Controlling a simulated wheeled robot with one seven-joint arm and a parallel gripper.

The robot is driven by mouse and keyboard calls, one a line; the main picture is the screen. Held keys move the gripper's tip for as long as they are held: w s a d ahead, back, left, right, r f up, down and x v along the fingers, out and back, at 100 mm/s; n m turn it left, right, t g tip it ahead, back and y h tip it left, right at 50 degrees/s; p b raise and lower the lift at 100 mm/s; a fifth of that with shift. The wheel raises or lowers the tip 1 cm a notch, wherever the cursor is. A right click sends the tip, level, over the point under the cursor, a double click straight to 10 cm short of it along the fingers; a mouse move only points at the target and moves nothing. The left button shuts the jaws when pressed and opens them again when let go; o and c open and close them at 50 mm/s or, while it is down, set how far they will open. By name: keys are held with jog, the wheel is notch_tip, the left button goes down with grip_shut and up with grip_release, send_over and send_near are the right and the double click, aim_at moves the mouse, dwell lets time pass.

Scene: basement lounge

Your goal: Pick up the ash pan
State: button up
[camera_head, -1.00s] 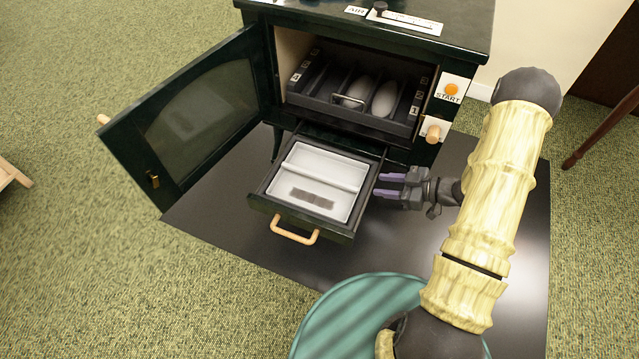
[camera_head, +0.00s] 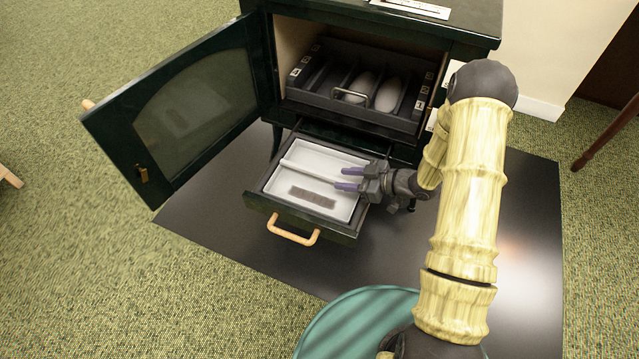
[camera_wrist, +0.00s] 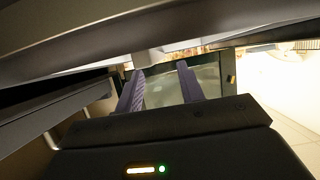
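The ash pan (camera_head: 345,208) is a white rectangular tray with a raised bar along its middle and a dark label patch. It sits in the pulled-out lower drawer (camera_head: 262,208) of the dark green stove. My gripper (camera_head: 340,179) reaches in from the right, its purple fingers over the right part of the pan near the bar. The fingers are apart with a gap between them, and they also show in the wrist view (camera_wrist: 165,88). In the wrist view nothing is clearly held between them. I cannot tell whether the fingertips touch the bar.
The stove door (camera_head: 190,110) stands open to the left. Above the drawer is a dark rack (camera_head: 420,112) with pale logs and a wire handle. The drawer has a wooden handle (camera_head: 293,237). A round green seat (camera_head: 345,325) is in front. The dark floor plate (camera_head: 210,222) is otherwise clear.

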aim_at(330, 176)
jog(key=shift+d, duration=0.1)
jog(key=shift+w+a+f+b, duration=0.2)
jog(key=shift+a+f+b, duration=0.1)
jog(key=shift+b, duration=0.25)
jog(key=b+x, duration=0.3)
jog(key=shift+w+a+f, duration=0.1)
jog(key=shift+w+a, duration=0.1)
jog(key=shift+w+a+b, duration=0.15)
jog(key=shift+a+b, duration=0.15)
jog(key=shift+a, duration=0.15)
grip_shut()
